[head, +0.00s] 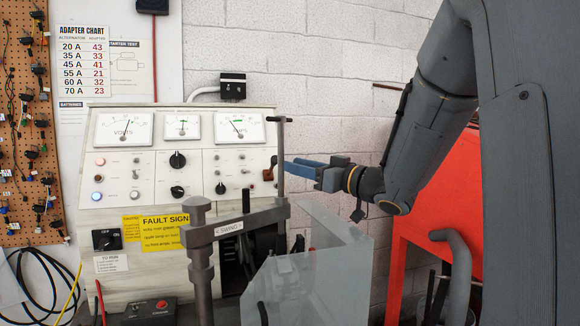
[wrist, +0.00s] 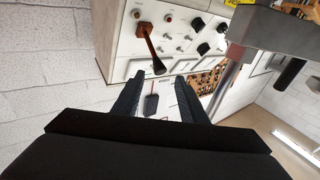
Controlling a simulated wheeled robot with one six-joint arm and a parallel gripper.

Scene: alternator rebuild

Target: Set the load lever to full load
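The load lever is on the right part of the tester panel (head: 180,170). In the head view its brown part (head: 268,174) shows near the panel's right edge, partly behind an upright rod. In the wrist view the lever (wrist: 147,34) has a brown base and a dark stem with a rounded end pointing toward my gripper. In the wrist view my gripper (wrist: 160,77) is open, with the stem's end just beyond the gap between the fingertips. I cannot tell whether they touch.
An upright rod with a T-top (head: 282,150) stands by the fingertips in the head view. A grey clamp post (head: 199,250) and a clear guard (head: 305,270) stand lower in front. A red cabinet (head: 455,190) is behind my arm. White block wall (head: 330,60) lies behind.

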